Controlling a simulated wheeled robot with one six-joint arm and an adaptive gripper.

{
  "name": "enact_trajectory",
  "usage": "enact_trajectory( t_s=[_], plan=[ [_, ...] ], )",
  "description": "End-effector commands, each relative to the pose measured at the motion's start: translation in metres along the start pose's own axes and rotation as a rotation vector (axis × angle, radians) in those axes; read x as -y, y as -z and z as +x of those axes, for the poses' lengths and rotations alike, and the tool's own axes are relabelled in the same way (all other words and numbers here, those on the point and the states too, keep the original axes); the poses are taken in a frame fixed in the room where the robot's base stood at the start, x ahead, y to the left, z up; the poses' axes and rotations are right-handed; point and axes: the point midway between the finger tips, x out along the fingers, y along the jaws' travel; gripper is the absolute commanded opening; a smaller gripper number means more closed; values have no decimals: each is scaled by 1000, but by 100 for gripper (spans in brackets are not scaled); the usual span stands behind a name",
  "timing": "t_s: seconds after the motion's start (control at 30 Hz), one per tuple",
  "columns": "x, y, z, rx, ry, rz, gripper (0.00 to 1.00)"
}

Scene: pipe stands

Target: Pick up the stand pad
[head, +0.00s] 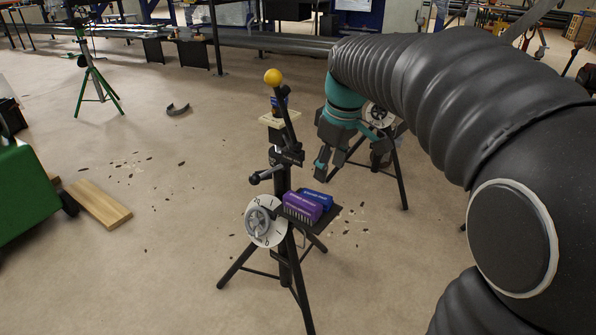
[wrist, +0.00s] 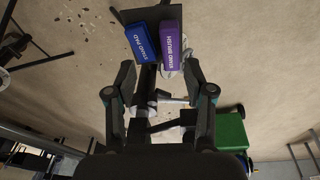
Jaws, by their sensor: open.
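The stand pad (head: 317,198) is a blue block lying on a small dark shelf (head: 331,218) on the side of a black tripod stand. It also shows in the wrist view (wrist: 143,43), with upside-down lettering, left of the purple stand brush (wrist: 170,45). In the head view the brush (head: 302,206) lies in front of the pad and partly hides it. My gripper (head: 330,170) is open and empty, above and a little behind the pad, apart from it. In the wrist view my gripper's fingers (wrist: 160,78) are spread, with both blocks beyond the tips.
The tripod's post (head: 285,150) with its yellow knob (head: 273,76) rises left of my gripper. A white dial (head: 260,225) sits on its front. Another tripod (head: 396,160) stands behind my gripper. A wooden plank (head: 97,205) lies on the floor at left.

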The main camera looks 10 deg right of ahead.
Motion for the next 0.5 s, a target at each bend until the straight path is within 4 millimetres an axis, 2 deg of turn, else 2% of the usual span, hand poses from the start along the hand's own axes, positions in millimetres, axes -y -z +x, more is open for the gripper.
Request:
enact_trajectory(
  t_s=[0.03, 0.2, 0.33, 0.5],
  plan=[
    [-12, 13, 4, 14, 19, -41, 53],
    [-37, 40, 18, 40, 68, -167, 53],
    [-48, 52, 25, 48, 92, -223, 53],
    [-52, 56, 36, 52, 103, -249, 53]
  ],
)
